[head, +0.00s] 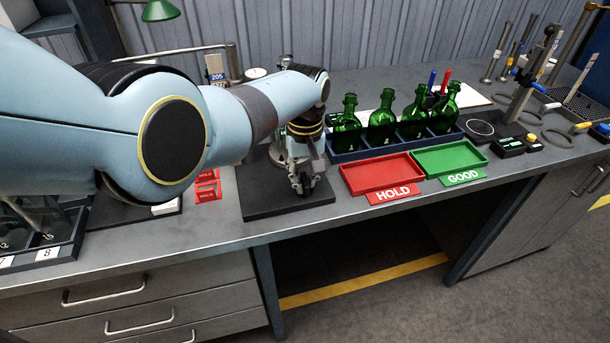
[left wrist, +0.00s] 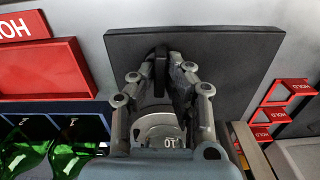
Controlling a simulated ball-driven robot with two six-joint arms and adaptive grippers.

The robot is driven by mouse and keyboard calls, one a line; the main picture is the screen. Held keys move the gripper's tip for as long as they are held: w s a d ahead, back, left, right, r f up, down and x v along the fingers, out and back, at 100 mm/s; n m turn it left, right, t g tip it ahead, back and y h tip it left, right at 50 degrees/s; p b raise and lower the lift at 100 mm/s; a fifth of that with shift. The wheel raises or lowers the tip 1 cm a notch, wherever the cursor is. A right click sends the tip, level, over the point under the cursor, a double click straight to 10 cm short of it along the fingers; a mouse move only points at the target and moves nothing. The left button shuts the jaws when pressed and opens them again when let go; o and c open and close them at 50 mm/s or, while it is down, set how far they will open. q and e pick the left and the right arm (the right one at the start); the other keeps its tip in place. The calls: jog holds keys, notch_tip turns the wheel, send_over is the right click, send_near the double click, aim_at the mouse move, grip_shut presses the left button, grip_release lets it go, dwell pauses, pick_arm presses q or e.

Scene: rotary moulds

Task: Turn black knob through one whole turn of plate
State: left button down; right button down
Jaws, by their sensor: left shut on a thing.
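My left gripper (head: 304,186) points down over a square black base (head: 262,203) near the bench's front edge. In the left wrist view, its fingers (left wrist: 165,75) close around an upright black knob (left wrist: 160,68) from both sides. A pale metal round plate (left wrist: 158,128) with markings shows partly between the finger links, below the knob in that picture. My wrist hides most of it. In the head view the knob cannot be made out behind the fingers. My right gripper is in neither view.
A red HOLD tray (head: 382,172) and a green GOOD tray (head: 449,157) lie just right of the base. Green bottles (head: 382,123) stand in a blue rack (head: 345,155) behind them. Small red HOLD tags (head: 208,186) lie left. The floor below the bench is open.

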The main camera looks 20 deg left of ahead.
aim_at(305, 179)
pick_arm(q)
jog(key=n, duration=0.6)
jog(key=shift+n, duration=0.3)
dwell(0.5)
jog(key=c, duration=1.4)
grip_release()
jog(key=shift+o, duration=0.2)
jog(key=shift+r, duration=0.1)
notch_tip(305, 179, up, 12)
